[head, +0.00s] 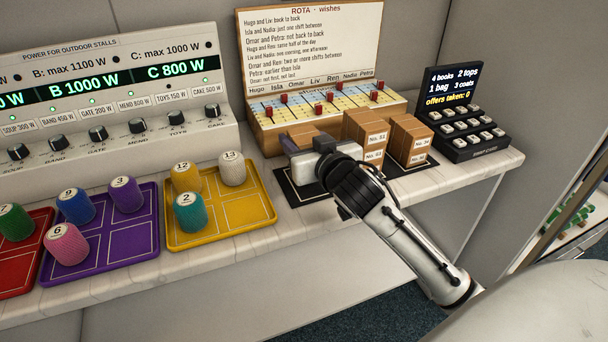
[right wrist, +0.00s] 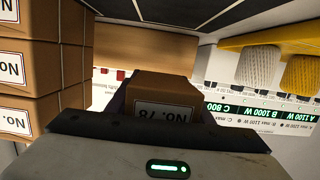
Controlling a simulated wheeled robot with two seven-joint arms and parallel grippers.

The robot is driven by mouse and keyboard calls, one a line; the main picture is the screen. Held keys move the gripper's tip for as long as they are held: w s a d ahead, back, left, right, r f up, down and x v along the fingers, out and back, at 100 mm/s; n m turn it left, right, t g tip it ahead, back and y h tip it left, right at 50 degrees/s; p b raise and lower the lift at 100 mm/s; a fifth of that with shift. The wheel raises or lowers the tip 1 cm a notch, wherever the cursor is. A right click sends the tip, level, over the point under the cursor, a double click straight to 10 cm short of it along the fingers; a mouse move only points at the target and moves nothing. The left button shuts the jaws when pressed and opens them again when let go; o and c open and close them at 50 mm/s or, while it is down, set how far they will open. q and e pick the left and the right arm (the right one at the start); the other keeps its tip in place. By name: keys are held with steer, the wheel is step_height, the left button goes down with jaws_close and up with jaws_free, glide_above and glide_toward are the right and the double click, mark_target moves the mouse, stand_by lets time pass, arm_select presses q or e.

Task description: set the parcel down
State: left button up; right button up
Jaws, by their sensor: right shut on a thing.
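My right gripper (head: 308,143) reaches in over the counter and is shut on a small brown parcel (right wrist: 160,86). In the right wrist view its upside-down label reads No. 78. In the head view the gripper mostly hides this parcel, and a brown part shows between the fingers. I cannot tell whether its underside touches anything. Two stacks of brown parcels stand just right of the gripper: a nearer stack (head: 368,135) and a farther-right stack (head: 409,138). My left gripper is not in view.
A dark mat (head: 290,191) with white outlines lies under the gripper. The rota board (head: 310,40) stands behind. A yellow tray (head: 243,216) with three cylinders is to the left, and a black keypad (head: 462,112) is at the right. The counter's front edge (head: 330,229) is close.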

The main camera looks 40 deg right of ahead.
step_height(320, 180, down, 2)
steer(key=shift+f+b, duration=0.65)
steer(key=shift+f, duration=1.55)
steer(key=shift+f, duration=0.1)
steer(key=o, duration=1.1)
steer(key=shift+a, duration=0.1)
steer(key=shift+s+a, duration=0.1)
steer(key=shift+s, duration=0.25)
steer(key=v, duration=1.1)
steer(key=shift+s, duration=0.15)
